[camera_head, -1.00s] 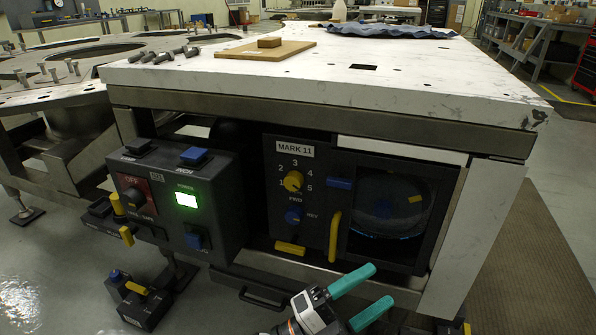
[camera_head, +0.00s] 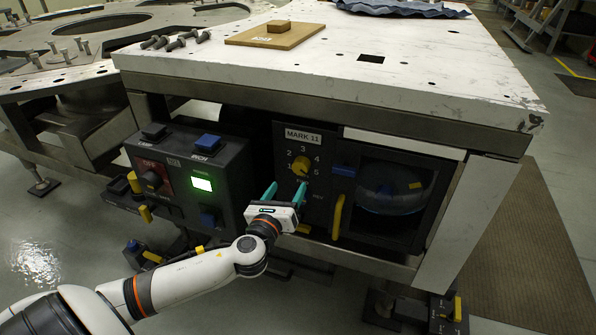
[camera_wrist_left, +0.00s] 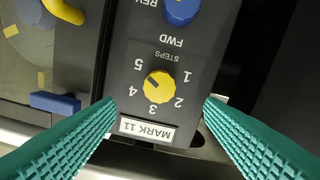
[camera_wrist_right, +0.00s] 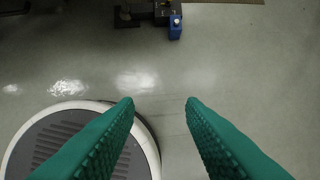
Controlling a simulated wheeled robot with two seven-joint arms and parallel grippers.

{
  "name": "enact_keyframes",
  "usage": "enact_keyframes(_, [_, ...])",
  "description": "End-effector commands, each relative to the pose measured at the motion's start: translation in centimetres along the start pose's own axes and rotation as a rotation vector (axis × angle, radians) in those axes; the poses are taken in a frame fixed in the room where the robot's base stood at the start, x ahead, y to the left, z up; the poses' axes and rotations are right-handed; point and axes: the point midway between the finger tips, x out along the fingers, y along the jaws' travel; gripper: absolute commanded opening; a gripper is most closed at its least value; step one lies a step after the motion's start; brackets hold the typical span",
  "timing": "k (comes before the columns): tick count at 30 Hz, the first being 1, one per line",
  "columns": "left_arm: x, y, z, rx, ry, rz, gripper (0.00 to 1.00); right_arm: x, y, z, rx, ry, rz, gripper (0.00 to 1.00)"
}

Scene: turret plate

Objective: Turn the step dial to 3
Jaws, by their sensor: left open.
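The yellow step dial (camera_head: 300,165) is on the dark MARK 11 panel (camera_head: 321,187), ringed by the numbers 1 to 5. In the left wrist view the dial (camera_wrist_left: 158,87) appears upside down, and its dark mark seems to point toward 5. My left gripper (camera_head: 286,189) is open in front of the panel, just below and left of the dial in the head view. In the left wrist view its teal fingers (camera_wrist_left: 160,108) are spread on either side of the dial, apart from it. My right gripper (camera_wrist_right: 160,103) is open and empty above the floor.
A blue FWD/REV knob (camera_wrist_left: 181,8) sits by the dial. A yellow handle (camera_head: 337,216) and round window (camera_head: 395,188) are to the right. A control box (camera_head: 229,172) with a green screen juts out at the left. The white tabletop (camera_head: 420,75) overhangs the panel.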

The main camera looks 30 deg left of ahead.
Motion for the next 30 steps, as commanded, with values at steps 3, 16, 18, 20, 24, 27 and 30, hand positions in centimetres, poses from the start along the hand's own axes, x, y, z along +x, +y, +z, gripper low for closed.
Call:
enact_keyframes(3, [2.6, 0.0, 0.0, -0.004, 0.004, 0.0, 0.63, 0.5, 0.2, 1.6, -0.003, -0.084, 0.004, 0.36])
enact_keyframes(16, [8.3, 0.1, 0.1, -0.005, -0.001, 0.002, 0.63, 0.5, 0.8, 6.1, -0.009, -0.316, 0.017, 0.36])
enact_keyframes(18, [8.5, 0.1, 0.1, -0.006, -0.001, 0.002, 0.63, 0.4, 0.8, 6.2, -0.01, -0.326, 0.017, 0.36])
enact_keyframes(20, [8.5, 0.1, 0.1, -0.006, -0.002, 0.002, 0.63, 0.4, 0.8, 6.3, -0.01, -0.329, 0.018, 0.36])
enact_keyframes(24, [8.5, 0.1, 0.1, -0.005, -0.002, 0.003, 0.63, 0.4, 0.8, 6.3, -0.01, -0.329, 0.017, 0.36])
enact_keyframes(27, [8.5, 0.1, 0.1, -0.005, -0.002, 0.003, 0.53, 0.4, 0.8, 6.3, -0.01, -0.328, 0.017, 0.36])
enact_keyframes(30, [8.5, 0.1, 0.1, -0.005, -0.002, 0.003, 0.37, 0.4, 0.8, 6.3, -0.01, -0.328, 0.017, 0.36])
